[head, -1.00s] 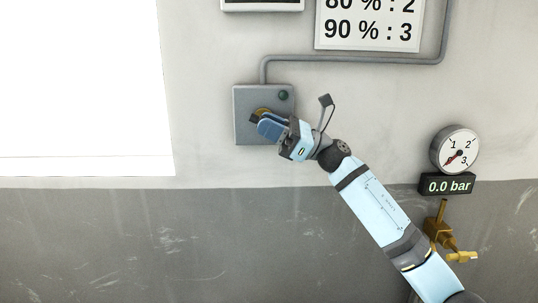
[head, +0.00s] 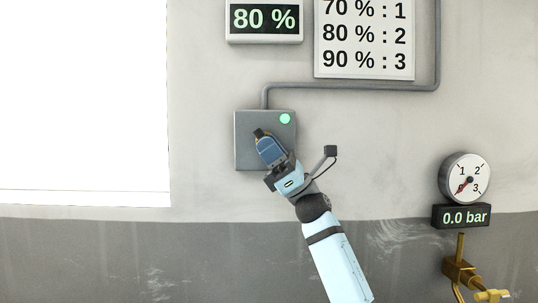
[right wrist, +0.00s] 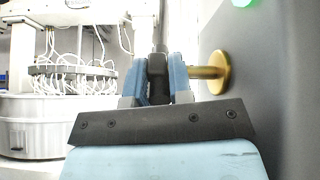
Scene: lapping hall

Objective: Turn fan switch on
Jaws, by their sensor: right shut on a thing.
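The fan switch is a grey box (head: 246,155) on the wall, with a lit green lamp (head: 285,118) at its upper right. In the right wrist view its round brass base (right wrist: 222,73) and stem stick out from the grey face. My right gripper (head: 265,142) is in front of the box, its blue fingers pointing up and slightly left. It is shut on the switch's dark lever (right wrist: 158,75), which sits between the fingers. The fingers hide most of the lever and base in the head view. My left gripper is not in view.
A display (head: 264,20) above reads 80 %. A chart (head: 364,38) beside it pairs 70 %, 80 % and 90 % with 1, 2 and 3. At right are a gauge (head: 465,177), a 0.0 bar readout (head: 461,216) and a brass valve (head: 459,270). A grey conduit (head: 350,87) runs above.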

